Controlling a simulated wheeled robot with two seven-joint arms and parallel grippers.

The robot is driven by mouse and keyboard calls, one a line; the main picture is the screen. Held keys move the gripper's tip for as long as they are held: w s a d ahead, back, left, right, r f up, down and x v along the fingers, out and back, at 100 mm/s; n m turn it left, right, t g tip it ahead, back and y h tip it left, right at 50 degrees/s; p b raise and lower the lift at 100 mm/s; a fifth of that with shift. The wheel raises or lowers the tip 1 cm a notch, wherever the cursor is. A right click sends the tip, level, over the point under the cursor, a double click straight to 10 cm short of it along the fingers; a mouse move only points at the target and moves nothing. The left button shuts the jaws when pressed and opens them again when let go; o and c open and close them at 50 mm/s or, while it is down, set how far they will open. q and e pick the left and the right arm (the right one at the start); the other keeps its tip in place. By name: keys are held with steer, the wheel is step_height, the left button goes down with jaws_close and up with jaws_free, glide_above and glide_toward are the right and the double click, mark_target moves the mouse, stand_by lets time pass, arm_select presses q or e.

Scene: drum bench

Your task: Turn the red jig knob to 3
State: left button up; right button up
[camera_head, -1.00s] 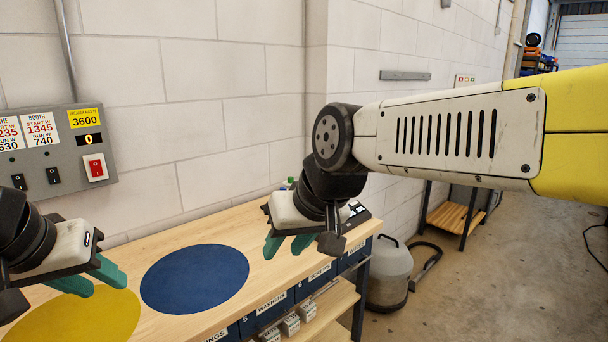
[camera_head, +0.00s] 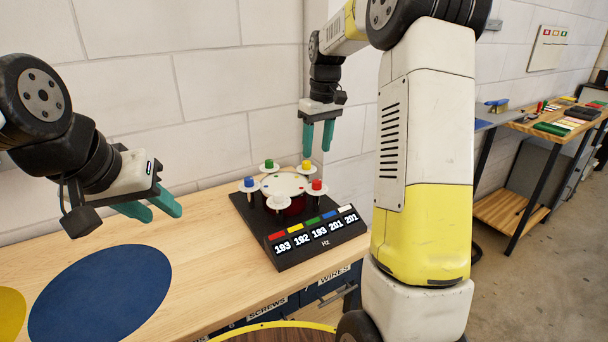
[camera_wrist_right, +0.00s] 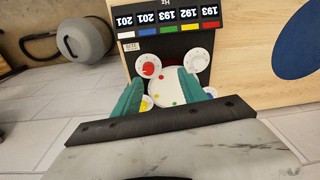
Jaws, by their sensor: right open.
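The red jig knob (camera_head: 317,187) is a white dial with a red cap, at the right side of a small black jig (camera_head: 325,243) on the bench. It also shows in the right wrist view (camera_wrist_right: 148,67), near one fingertip. Its setting is not readable. My right gripper (camera_head: 317,151) is open, pointing down above the jig, apart from the knob; its spread fingers also show in the wrist view (camera_wrist_right: 160,77). My left gripper (camera_head: 166,213) is open and empty over the bench to the left.
Blue (camera_head: 249,184), green (camera_head: 269,165), yellow (camera_head: 306,166) and white (camera_head: 278,201) knobs ring a central disc (camera_head: 285,184). The jig's displays read 193, 192, 193, 201 and 201. A wall stands behind. A blue mat (camera_head: 100,293) lies on the bench at left.

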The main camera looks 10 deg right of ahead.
steer(key=g, duration=0.1)
glide_above(317, 181)
steer(key=shift+n, duration=0.4)
step_height(317, 181, down, 5)
steer(key=shift+w+d+r, duration=0.1)
steer(key=shift+d, duration=0.05)
steer(key=shift+w+f, duration=0.1)
steer(key=shift+f, duration=0.3)
step_height(317, 181, down, 8)
steer(key=shift+r, duration=0.2)
jaws_close()
